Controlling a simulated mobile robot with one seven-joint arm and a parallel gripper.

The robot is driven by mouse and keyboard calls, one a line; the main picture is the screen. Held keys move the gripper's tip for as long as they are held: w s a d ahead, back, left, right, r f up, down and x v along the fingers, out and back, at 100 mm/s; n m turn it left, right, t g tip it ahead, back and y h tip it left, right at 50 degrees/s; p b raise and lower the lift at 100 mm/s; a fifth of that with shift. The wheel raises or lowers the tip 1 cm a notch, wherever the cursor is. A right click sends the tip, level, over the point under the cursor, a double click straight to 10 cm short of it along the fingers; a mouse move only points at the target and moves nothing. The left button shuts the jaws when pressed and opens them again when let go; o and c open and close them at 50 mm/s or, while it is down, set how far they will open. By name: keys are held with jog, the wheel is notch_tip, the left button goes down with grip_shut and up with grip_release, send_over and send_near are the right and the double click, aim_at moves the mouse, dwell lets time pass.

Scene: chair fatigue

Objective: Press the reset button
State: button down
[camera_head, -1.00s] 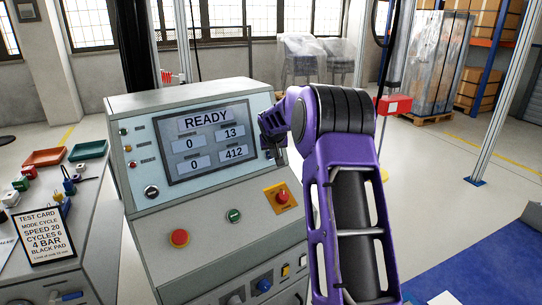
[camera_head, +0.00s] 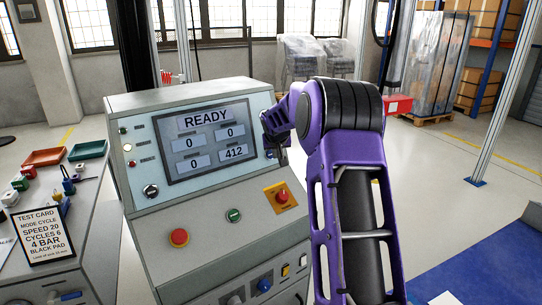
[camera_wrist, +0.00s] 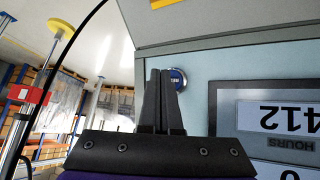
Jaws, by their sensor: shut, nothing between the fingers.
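The control console (camera_head: 150,100) has a sloped face with a screen (camera_head: 205,142) that reads READY, with 0, 0, 0 and 412. My gripper (camera_head: 282,156) is at the right edge of this face, beside the screen, with its fingers shut and empty. In the wrist view, a round blue button (camera_wrist: 178,78) in a metal ring shows just beyond my shut fingertips (camera_wrist: 160,73), which partly cover it. Its lettering is too small to read surely. I cannot tell whether the fingertips touch it.
Lower on the console are a red button (camera_head: 179,237), a green button (camera_head: 233,215) and a red button on an orange plate (camera_head: 280,197). A test card (camera_head: 43,236) stands on the bench at left. Open floor lies behind the console.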

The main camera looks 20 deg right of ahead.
jog(key=s, duration=0.1)
jog(key=s+r, duration=0.1)
jog(key=s, duration=0.1)
jog(key=s+d+b, duration=0.1)
jog(key=shift+s+r, duration=0.15)
jog(key=shift+s, duration=0.2)
jog(key=shift+r, duration=0.1)
dwell(0.6)
